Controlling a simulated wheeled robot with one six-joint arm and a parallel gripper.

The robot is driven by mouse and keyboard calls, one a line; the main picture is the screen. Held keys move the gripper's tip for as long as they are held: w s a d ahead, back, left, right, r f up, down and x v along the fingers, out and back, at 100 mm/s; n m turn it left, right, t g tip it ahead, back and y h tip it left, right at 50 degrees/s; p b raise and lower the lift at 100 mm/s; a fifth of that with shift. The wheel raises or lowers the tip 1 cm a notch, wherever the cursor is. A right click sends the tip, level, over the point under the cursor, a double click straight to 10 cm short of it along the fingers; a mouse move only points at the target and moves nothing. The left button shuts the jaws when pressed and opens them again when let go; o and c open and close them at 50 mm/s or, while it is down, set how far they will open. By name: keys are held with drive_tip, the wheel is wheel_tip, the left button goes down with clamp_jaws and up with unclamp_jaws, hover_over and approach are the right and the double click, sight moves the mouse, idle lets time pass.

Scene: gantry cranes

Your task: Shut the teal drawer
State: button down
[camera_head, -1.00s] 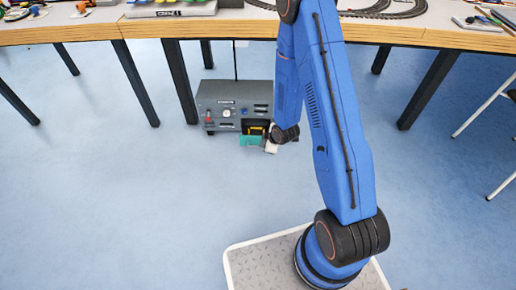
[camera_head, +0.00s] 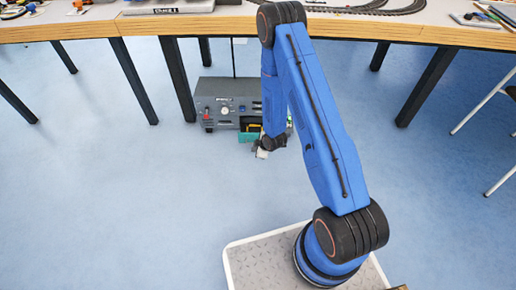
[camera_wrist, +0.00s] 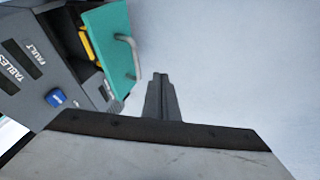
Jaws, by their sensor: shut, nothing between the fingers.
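The teal drawer (camera_head: 247,137) stands out from the front of a grey control box (camera_head: 222,103) on the floor under the table. In the wrist view the teal front (camera_wrist: 106,38) is at the upper left, with a pale bar handle (camera_wrist: 130,55) and a yellow item (camera_wrist: 86,46) behind it. My gripper (camera_head: 262,154) is in front of the drawer and slightly right of it. In the wrist view my gripper (camera_wrist: 160,82) has its fingers together and empty, beside the handle, with floor visible around the tips. My arm hides the box's right part in the head view.
The box face carries a blue knob (camera_wrist: 56,98) and labelled panels. A long wooden-edged table (camera_head: 420,30) stands above, with dark legs (camera_head: 179,80) beside the box. The blue floor in front is clear. A chair (camera_head: 490,110) is at the far right.

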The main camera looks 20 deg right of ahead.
drive_tip(key=shift+w+d+f, duration=0.15)
drive_tip(key=shift+w+f, duration=0.05)
drive_tip(key=shift+w, duration=0.45)
drive_tip(key=shift+w+d+f, duration=0.2)
drive_tip(key=shift+w, duration=0.5)
drive_tip(key=shift+w+d+f, duration=0.15)
drive_tip(key=shift+w+f, duration=0.05)
drive_tip(key=shift+w, duration=0.45)
approach(253, 129)
drive_tip(key=x, duration=0.5)
drive_tip(key=shift+w+d, duration=0.1)
drive_tip(key=shift+w, duration=0.2)
drive_tip(key=shift+w+r, duration=0.1)
